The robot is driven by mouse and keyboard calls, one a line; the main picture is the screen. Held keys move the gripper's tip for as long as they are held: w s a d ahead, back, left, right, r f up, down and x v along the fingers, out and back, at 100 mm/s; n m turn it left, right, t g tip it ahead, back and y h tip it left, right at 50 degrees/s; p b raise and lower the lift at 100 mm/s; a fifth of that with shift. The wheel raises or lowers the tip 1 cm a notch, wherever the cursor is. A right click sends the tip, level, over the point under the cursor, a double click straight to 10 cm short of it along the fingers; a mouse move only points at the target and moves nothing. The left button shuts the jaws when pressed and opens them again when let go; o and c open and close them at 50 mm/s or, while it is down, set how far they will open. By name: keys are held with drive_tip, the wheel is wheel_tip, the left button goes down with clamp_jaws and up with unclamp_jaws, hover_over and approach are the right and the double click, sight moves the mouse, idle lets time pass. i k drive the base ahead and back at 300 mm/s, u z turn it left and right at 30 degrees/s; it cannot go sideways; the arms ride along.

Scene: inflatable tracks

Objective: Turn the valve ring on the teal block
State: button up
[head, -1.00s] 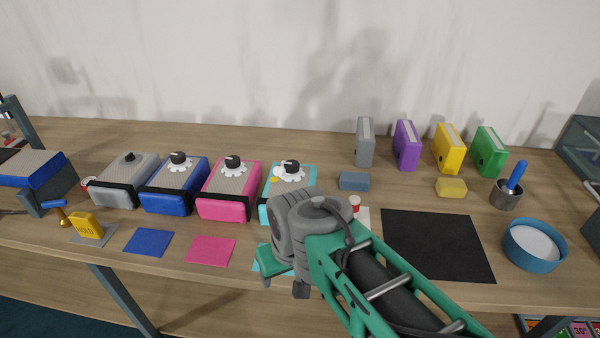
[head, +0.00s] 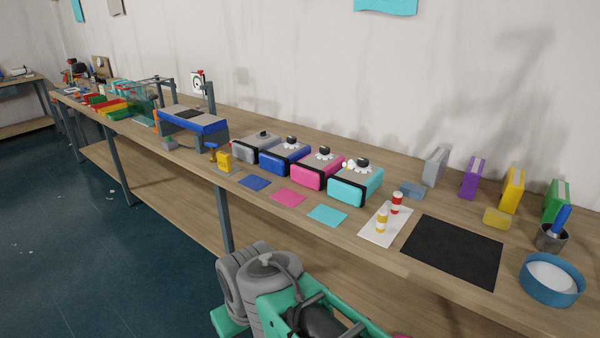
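The teal block (head: 350,190) stands on the workbench at the right end of a row of similar blocks. A white toothed ring with a black knob (head: 362,163) sits on its top; this looks like the valve ring. A small yellowish-white spot shows at the ring's left side. My arm, grey and green, is low in the head view, in front of the bench edge and well apart from the teal block. My gripper's fingers cannot be made out.
Pink (head: 317,173), blue (head: 285,157) and grey (head: 255,147) blocks stand left of the teal one. A teal square (head: 327,215) lies in front. A white sheet (head: 374,236) with two small bottles and a black mat (head: 452,251) lie to the right. Floor at left is open.

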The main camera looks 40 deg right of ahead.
sight(362, 162)
drive_tip(key=z, duration=0.65)
drive_tip(key=k, duration=0.15)
drive_tip(key=u, duration=1.2)
drive_tip(key=i, duration=1.3)
drive_tip(key=z, duration=1.3)
drive_tip(key=i, duration=0.85)
drive_tip(key=z, duration=1)
